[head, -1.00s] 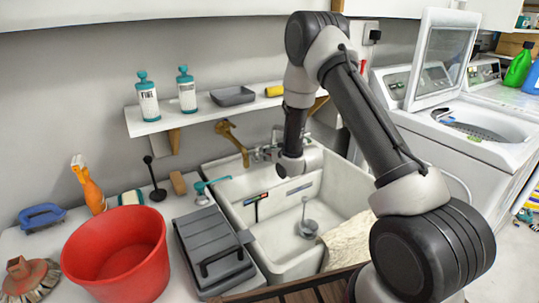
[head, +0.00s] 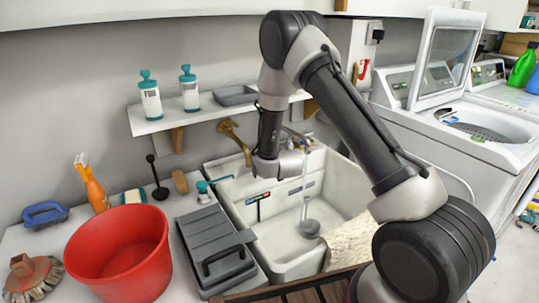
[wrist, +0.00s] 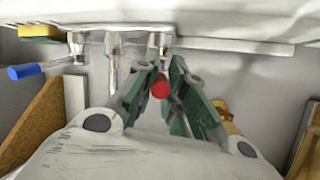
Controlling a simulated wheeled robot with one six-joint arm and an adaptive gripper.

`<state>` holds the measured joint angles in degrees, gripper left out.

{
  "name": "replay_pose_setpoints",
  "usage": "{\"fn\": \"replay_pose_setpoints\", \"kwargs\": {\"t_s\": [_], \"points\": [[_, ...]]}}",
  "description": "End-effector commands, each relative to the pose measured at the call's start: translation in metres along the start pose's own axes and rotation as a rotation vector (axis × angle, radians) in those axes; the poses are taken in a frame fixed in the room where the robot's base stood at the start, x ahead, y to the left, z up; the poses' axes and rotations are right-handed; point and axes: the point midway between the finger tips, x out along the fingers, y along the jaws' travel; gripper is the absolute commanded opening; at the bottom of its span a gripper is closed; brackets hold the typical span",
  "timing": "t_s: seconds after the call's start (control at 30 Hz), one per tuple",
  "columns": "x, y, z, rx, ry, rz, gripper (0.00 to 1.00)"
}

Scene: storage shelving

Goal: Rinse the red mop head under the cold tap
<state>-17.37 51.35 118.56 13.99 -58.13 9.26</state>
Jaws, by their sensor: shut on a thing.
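My gripper (wrist: 160,88) shows green fingers in the wrist view, shut around a tap handle with a red round end (wrist: 160,89). The other tap lever, with a blue end (wrist: 26,71), points left, clear of my fingers. In the head view my arm's end is at the taps above the white sink (head: 289,270), and my fingertips are hard to make out. A thin vertical streak (head: 304,206) under the taps may be water. A grey round object (head: 309,228) sits in the sink below it. I cannot identify a red mop head.
A red bucket (head: 118,262), a dark grey case (head: 207,240) and a reddish-brown brush (head: 31,274) stand on the counter left of the sink. A shelf (head: 150,123) with bottles is above. A beige cloth (head: 348,238) hangs at the sink's right edge. An open washing machine (head: 450,105) stands right.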

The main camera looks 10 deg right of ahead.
Motion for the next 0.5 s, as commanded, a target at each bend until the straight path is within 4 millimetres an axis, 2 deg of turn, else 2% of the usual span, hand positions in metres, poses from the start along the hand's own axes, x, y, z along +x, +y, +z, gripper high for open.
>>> {"fn": "replay_pose_setpoints", "kwargs": {"t_s": [0.3, 0.33, 0.4, 0.43, 0.5], "points": [[-0.0001, -0.0007, -0.0005, 0.004, 0.003, 0.007, 0.0], [-0.0001, -0.0008, -0.0005, 0.003, 0.003, 0.007, 0.16], [-0.0001, -0.0008, -0.0004, 0.003, 0.003, 0.007, 0.28], [-0.0001, -0.0007, -0.0003, 0.003, 0.003, 0.007, 0.34], [-0.0002, -0.0007, -0.0002, 0.003, 0.002, 0.007, 0.34]]}}
